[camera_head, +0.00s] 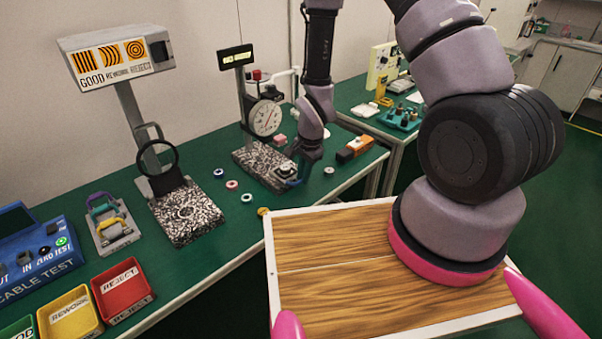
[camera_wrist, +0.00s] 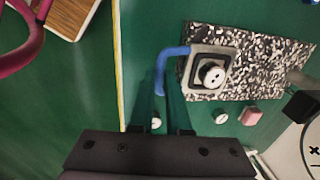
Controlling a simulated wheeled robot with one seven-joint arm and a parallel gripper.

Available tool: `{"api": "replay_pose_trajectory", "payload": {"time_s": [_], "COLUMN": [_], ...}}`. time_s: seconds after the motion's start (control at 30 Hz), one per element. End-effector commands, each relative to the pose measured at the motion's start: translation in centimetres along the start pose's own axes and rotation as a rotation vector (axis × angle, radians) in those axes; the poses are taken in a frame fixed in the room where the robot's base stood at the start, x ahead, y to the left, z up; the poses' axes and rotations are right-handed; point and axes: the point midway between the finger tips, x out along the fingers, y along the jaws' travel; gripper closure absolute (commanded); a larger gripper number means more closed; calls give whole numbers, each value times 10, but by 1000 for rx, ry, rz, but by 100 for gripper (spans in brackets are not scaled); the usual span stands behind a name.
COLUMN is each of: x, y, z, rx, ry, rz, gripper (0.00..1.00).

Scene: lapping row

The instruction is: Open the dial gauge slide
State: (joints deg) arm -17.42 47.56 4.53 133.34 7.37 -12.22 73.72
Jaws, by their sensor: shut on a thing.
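The dial gauge stand has a speckled granite base (camera_head: 247,160) on the green bench, with a white round dial (camera_head: 266,118) above it. In the wrist view the granite base (camera_wrist: 265,60) lies at right. On it sits the slide, a pale plate with a dark square (camera_wrist: 211,68) and a round silver part with dark spots. A blue handle (camera_wrist: 163,68) sticks out from the slide's left side. My gripper (camera_head: 290,180) is at the front of the base. In the wrist view my gripper (camera_wrist: 168,92) is shut on the blue handle; the fingertips partly hide it.
Small rings (camera_head: 232,184) lie on the bench left of the base. An orange-and-black block (camera_head: 354,148) lies to its right. A second stand with a sign (camera_head: 113,58) is farther left, near the red bin (camera_head: 122,291). My wooden deck (camera_head: 335,260) is beside the bench edge.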

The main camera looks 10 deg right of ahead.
Motion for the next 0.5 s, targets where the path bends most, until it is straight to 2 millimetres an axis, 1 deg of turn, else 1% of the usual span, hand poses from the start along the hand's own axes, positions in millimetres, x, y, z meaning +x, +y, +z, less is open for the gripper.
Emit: {"api": "replay_pose_trajectory", "payload": {"time_s": [0.3, 0.33, 0.4, 0.5], "x": [0, 0, 0, 0], "y": [3, 3, 3, 3], "z": [1, 1, 1, 1], "rx": [1, 1, 2, 1], "ry": [-2, -2, -2, -2], "rz": [7, 8, 8, 6], "gripper": [100, 78, 55, 55]}}
